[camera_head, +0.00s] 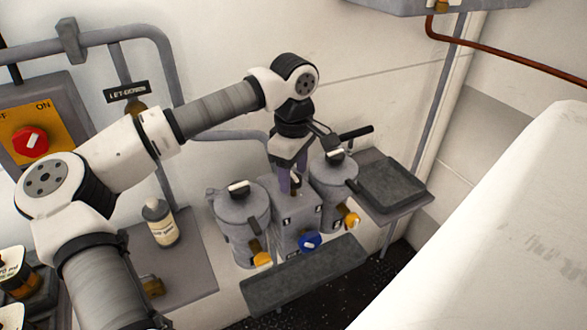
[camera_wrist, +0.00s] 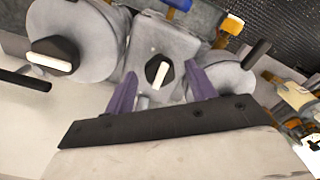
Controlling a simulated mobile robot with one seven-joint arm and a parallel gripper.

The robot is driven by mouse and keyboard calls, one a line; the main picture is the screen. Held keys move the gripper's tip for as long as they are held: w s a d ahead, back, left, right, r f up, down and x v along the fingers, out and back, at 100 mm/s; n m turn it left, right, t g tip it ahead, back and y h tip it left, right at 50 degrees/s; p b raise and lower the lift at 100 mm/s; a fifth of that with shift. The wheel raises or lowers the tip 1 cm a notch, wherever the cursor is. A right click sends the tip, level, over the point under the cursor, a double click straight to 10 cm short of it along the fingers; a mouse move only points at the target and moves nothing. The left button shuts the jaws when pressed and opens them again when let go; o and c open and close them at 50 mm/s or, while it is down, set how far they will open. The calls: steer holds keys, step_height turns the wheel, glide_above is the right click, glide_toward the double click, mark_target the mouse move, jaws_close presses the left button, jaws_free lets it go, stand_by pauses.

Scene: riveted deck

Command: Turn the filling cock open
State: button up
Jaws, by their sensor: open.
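My gripper (camera_head: 291,186) hangs over the middle grey block (camera_head: 297,221), between two round grey housings. It points down, with its two purple fingers apart. In the wrist view, my gripper (camera_wrist: 161,88) has its fingers on either side of a black hexagonal knob (camera_wrist: 151,72) with a white pointer bar. The knob looks untouched, and its pointer runs nearly along the picture's vertical, slightly tilted. A blue-handled tap (camera_head: 310,242) sits low on the block's front. I cannot read a label that tells which fitting is the filling cock.
The left round housing (camera_head: 240,218) and right round housing (camera_head: 333,180) have black knobs with white bars. Yellow-handled taps (camera_head: 262,259) (camera_head: 351,220) sit on their fronts. A black lever (camera_head: 356,132) sticks out behind the right housing. A bottle (camera_head: 160,222) stands at left.

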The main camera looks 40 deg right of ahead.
steer(key=c, duration=1)
